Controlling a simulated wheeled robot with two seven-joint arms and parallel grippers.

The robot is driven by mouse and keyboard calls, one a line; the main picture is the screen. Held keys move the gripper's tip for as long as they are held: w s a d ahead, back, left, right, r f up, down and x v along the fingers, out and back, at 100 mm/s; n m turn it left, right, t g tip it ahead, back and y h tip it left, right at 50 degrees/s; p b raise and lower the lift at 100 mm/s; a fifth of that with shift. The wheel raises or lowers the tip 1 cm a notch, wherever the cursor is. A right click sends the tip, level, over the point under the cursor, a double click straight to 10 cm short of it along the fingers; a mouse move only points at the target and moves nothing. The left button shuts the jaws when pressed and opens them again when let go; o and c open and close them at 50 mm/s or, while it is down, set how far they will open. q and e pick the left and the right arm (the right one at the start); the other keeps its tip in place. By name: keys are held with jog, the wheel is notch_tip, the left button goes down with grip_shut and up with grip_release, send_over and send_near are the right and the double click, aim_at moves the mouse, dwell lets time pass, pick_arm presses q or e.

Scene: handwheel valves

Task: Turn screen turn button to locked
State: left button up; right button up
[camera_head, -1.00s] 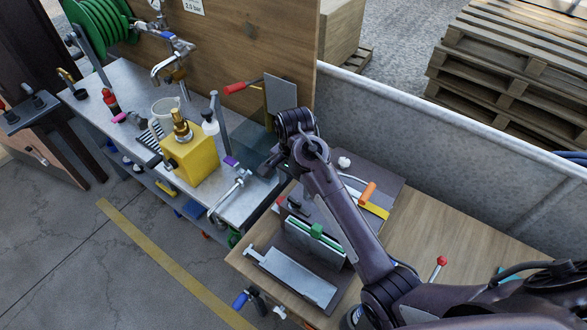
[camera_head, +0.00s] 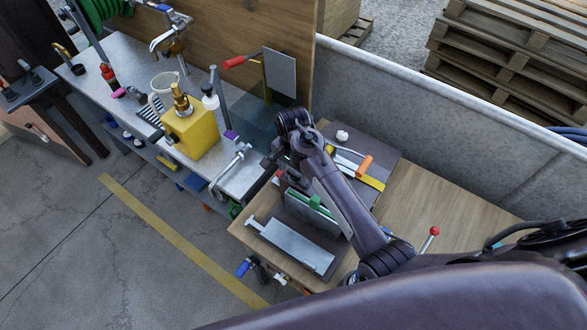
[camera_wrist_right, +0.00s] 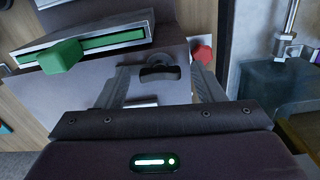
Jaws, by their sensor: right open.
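A small black turn button (camera_wrist_right: 160,73) sits on a dark plate (camera_wrist_right: 165,40) in the right wrist view. I take it for the screen turn button; I cannot read its locked mark. My right gripper (camera_wrist_right: 160,80) is open, with one finger on each side of the button, and I cannot tell whether they touch it. In the head view my right arm and wrist hide the button and most of the gripper (camera_head: 279,160). My left gripper is not in view.
A green block (camera_wrist_right: 62,55) on a slotted frame lies left of the fingers, and a red knob (camera_wrist_right: 203,53) is close to the right finger. The wooden bench (camera_head: 425,205) holds a dark board and an orange-handled tool (camera_head: 364,166). A yellow box (camera_head: 190,137) stands on the left bench.

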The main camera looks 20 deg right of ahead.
jog(key=c, duration=0.7)
jog(key=shift+c, duration=1.4)
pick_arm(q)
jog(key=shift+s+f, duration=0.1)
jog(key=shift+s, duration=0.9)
pick_arm(e)
jog(key=m, duration=0.3)
jog(key=shift+m, duration=0.4)
jog(key=m, duration=0.4)
jog(key=shift+w+m, duration=0.1)
jog(key=shift+m, duration=0.2)
jog(key=m, duration=0.4)
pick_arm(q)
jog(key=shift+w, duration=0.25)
pick_arm(e)
jog(key=shift+m, duration=2.2)
jog(key=shift+d, duration=0.1)
